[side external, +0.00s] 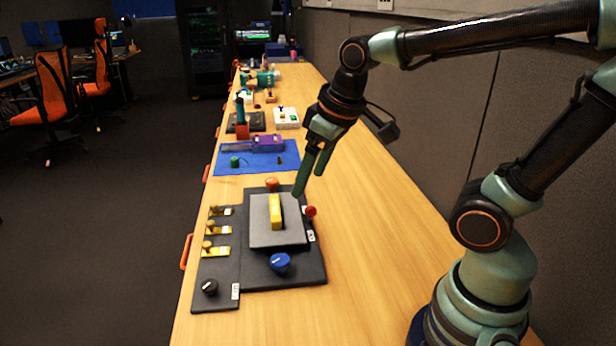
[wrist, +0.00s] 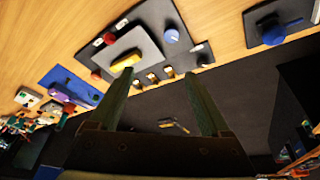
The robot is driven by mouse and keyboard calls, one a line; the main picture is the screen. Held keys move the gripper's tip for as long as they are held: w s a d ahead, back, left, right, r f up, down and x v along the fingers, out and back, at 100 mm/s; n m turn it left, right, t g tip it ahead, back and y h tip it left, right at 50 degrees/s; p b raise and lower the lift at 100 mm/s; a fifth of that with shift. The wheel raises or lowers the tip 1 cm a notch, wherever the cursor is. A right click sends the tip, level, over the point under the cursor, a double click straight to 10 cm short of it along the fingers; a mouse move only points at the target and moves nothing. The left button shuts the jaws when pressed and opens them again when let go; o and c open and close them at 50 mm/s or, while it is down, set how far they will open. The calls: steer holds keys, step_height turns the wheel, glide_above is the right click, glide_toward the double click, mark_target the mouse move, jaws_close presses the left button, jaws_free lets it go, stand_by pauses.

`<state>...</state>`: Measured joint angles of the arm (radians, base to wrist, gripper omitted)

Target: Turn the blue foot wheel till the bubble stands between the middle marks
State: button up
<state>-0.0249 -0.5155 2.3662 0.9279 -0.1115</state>
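The blue foot wheel (side external: 280,263) sits at the near edge of a dark panel (side external: 313,271); it also shows in the wrist view (wrist: 172,36). Two red wheels, one at the far edge (side external: 272,184) and one at the right edge (side external: 310,211), flank a grey plate (side external: 262,238). A yellow level (side external: 275,212) lies on the plate; its bubble and marks are too small to make out. My gripper (side external: 308,184) is open and empty, above the panel's far right corner, away from the blue wheel. Its two fingers stand apart in the wrist view (wrist: 155,78).
A side strip carries yellow switches (side external: 217,229) and a black knob (side external: 210,288), left of the plate. A blue mat (side external: 228,163) with a purple block (side external: 267,142) lies beyond. The wrist view shows another dark base with a blue part (wrist: 282,33). The table right of the panel is clear.

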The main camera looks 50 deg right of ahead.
mark_target(280, 259)
steer(key=w+a+f+n+g, duration=0.1)
steer(key=w+f, duration=0.1)
steer(key=f, duration=0.4)
steer(key=w+f+n+g, duration=0.1)
steer(key=w+f+n, duration=0.1)
steer(key=f, duration=0.5)
steer(key=w+a+f+n+g, duration=0.1)
steer(key=w+f+g, duration=0.1)
steer(key=f, duration=0.5)
steer(key=shift+a, duration=0.35)
jaws_close()
steer(key=shift+n, duration=0.4)
